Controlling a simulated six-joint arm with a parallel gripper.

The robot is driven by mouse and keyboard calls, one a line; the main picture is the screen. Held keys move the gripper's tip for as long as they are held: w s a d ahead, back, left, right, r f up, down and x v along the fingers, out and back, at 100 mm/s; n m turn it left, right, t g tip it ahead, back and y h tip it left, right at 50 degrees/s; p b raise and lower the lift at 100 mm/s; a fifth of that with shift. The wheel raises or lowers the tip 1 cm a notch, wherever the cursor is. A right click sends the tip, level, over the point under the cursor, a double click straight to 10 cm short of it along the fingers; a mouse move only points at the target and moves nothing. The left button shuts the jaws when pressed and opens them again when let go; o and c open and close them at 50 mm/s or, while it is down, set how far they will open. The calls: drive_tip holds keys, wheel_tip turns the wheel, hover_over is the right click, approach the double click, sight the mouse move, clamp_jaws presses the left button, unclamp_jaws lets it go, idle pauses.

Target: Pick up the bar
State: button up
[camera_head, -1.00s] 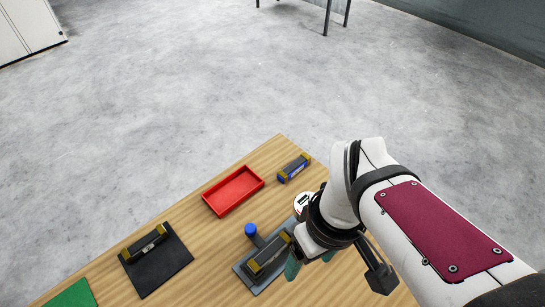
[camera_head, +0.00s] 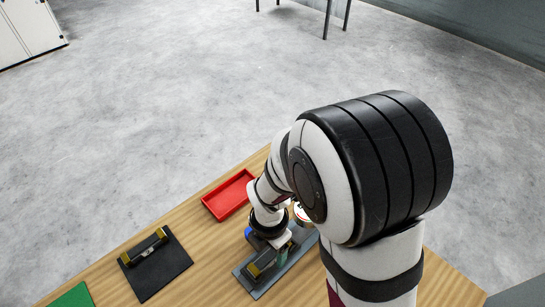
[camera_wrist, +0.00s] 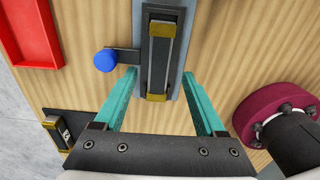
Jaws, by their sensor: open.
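A dark bar with yellow end blocks (camera_wrist: 158,62) lies on a grey plate (camera_wrist: 175,88) in the wrist view. In the head view the bar (camera_head: 262,264) shows only partly, its far end covered by my arm. My gripper (camera_wrist: 160,73) has two teal fingers, open and apart, pointing at the bar with one finger to each side of it. The fingers look empty; I cannot tell how high they are above the plate. A second dark bar with yellow ends (camera_head: 146,250) lies on a black mat (camera_head: 168,280) at the left.
A blue knob (camera_wrist: 105,61) on a dark arm sticks out left of the near bar. A red tray (camera_head: 222,212) is behind it. A green mat (camera_head: 72,296) lies at the front left. A maroon round part (camera_wrist: 262,108) shows at the right in the wrist view.

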sight(270, 254)
wheel_tip(270, 254, down, 3)
drive_tip(key=shift+w+f, duration=0.1)
drive_tip(key=shift+f, duration=0.05)
clamp_jaws()
